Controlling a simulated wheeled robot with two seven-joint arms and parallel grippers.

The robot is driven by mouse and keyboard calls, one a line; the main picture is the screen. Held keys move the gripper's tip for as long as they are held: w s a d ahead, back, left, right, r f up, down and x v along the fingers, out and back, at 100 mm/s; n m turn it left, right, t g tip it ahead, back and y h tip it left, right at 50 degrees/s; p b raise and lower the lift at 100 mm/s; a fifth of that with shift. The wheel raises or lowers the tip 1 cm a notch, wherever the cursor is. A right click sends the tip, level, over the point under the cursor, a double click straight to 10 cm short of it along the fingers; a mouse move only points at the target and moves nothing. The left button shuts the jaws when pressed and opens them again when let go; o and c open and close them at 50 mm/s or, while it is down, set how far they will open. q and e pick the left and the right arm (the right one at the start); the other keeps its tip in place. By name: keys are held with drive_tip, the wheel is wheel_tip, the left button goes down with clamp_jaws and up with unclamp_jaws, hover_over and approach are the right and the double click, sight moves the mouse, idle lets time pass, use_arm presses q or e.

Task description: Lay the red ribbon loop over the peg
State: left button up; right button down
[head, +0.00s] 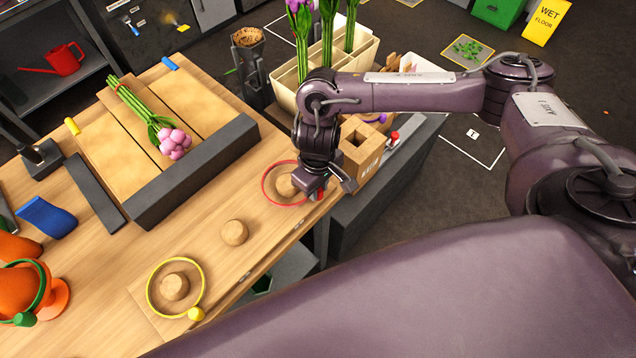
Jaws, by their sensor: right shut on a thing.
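The red ribbon loop (263,184) is a thin ring near the table's right edge. In this view it encircles a round wooden peg (285,186); I cannot tell whether it rests on the table or hangs slightly above it. My right gripper (322,192) reaches down at the ring's right side, shut on the loop, with a bit of red showing at its fingers. The fingers hide that part of the ring. My left gripper is not in view.
A bare peg (234,232) and a peg (174,287) ringed by a yellow loop (149,293) stand nearer. Pink tulips (174,144) lie on a wooden tray (196,171).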

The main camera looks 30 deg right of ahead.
drive_tip(key=c, duration=1.2)
unclamp_jaws()
drive_tip(key=shift+o, duration=0.2)
drive_tip(key=shift+r, duration=0.15)
drive_tip(key=shift+r, duration=0.35)
wheel_tip(320, 180, up, 7)
drive_tip(key=shift+f+p, duration=0.1)
drive_tip(key=shift+p, duration=0.8)
